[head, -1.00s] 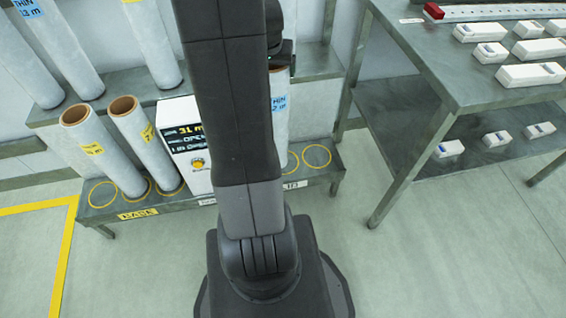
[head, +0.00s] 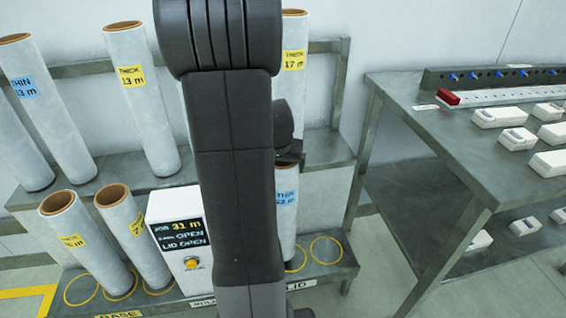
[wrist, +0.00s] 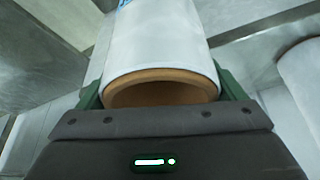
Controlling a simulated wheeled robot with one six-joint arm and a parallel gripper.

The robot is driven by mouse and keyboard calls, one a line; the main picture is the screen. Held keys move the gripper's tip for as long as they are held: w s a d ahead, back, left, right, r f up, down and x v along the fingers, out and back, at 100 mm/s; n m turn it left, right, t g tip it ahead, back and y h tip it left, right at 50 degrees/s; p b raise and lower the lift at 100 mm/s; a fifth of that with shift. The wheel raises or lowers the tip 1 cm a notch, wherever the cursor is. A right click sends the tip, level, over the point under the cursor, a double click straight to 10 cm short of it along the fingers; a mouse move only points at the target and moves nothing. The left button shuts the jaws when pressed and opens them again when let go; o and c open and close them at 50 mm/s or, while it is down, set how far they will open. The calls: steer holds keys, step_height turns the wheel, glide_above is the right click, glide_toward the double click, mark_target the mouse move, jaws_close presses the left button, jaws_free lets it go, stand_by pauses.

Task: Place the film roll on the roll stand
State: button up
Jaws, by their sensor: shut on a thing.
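The film roll (head: 287,218) is a pale upright cylinder with a blue THIN label, partly behind my arm in the head view. My gripper (head: 289,158) is at its top end. In the wrist view, my gripper's green fingers (wrist: 160,92) are shut on either side of the roll (wrist: 160,45), whose brown core faces the camera. The roll stand (head: 335,268) is a low grey shelf with yellow ring marks and BASE and LID signs. The held roll is over the LID side, by a ring (head: 296,258); whether its foot touches the shelf is hidden.
Two rolls with yellow labels (head: 72,228) (head: 130,235) stand on the BASE side. Several rolls stand on the shelf behind. A ring (head: 326,250) to the right is empty. A grey table (head: 430,115) with white boxes stands right.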

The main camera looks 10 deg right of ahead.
steer(key=shift+f+b, duration=0.7)
steer(key=shift+f, duration=1.7)
steer(key=shift+f, duration=0.15)
steer(key=o, duration=1.8)
steer(key=p+v, duration=0.3)
steer(key=v, duration=0.9)
